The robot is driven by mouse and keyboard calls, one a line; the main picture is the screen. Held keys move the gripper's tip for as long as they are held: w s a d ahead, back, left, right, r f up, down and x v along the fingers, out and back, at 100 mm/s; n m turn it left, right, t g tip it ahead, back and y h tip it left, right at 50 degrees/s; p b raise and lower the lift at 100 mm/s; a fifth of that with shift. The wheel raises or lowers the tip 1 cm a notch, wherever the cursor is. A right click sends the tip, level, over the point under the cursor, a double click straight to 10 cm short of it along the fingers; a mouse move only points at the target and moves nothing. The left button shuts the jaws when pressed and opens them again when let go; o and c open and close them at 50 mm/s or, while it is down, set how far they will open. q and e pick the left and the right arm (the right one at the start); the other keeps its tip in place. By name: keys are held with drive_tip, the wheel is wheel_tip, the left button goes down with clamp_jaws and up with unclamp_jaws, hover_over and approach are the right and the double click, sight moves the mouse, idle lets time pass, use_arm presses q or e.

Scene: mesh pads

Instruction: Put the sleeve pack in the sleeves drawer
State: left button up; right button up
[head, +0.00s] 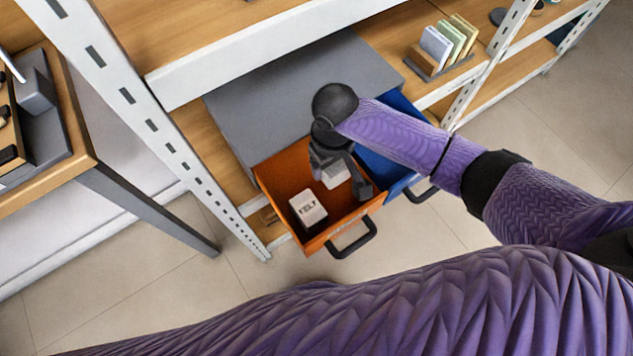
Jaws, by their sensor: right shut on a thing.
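My right gripper (345,177) reaches down into the open orange drawer (282,172). It is shut on a small whitish pack (334,174), which I take to be the sleeve pack; the dark fingers partly cover it and no print on it is readable. I cannot tell whether the pack touches the drawer floor. The orange drawer has a dark handle (353,241) and small lettering on its front that is too small to read. To its right a blue drawer (375,169) is also open, partly hidden behind my right arm. My left gripper is not in view.
A white pack (308,208), its print seeming to read "FELT", lies in the orange drawer left of the gripper. The grey cabinet top (290,90) sits above the drawers. White shelf posts (155,135) flank them. Upright coloured packs (449,43) stand on the right shelf.

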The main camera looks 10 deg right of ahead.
wheel_tip(320, 180, down, 8)
drive_tip(key=b, duration=0.4)
drive_tip(key=shift+f+b, duration=0.25)
drive_tip(key=shift+b, duration=0.1)
drive_tip(key=shift+r, duration=0.2)
drive_tip(key=shift+f, duration=0.1)
drive_tip(key=o, duration=1)
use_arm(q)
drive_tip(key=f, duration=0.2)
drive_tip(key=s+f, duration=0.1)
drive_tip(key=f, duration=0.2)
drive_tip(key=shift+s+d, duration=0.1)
use_arm(e)
drive_tip(key=shift+o, duration=0.2)
wheel_tip(320, 180, up, 12)
drive_tip(key=p, duration=0.7)
drive_tip(key=shift+f+p, duration=0.15)
drive_tip(key=shift+p, duration=0.15)
drive_tip(key=shift+r, duration=0.35)
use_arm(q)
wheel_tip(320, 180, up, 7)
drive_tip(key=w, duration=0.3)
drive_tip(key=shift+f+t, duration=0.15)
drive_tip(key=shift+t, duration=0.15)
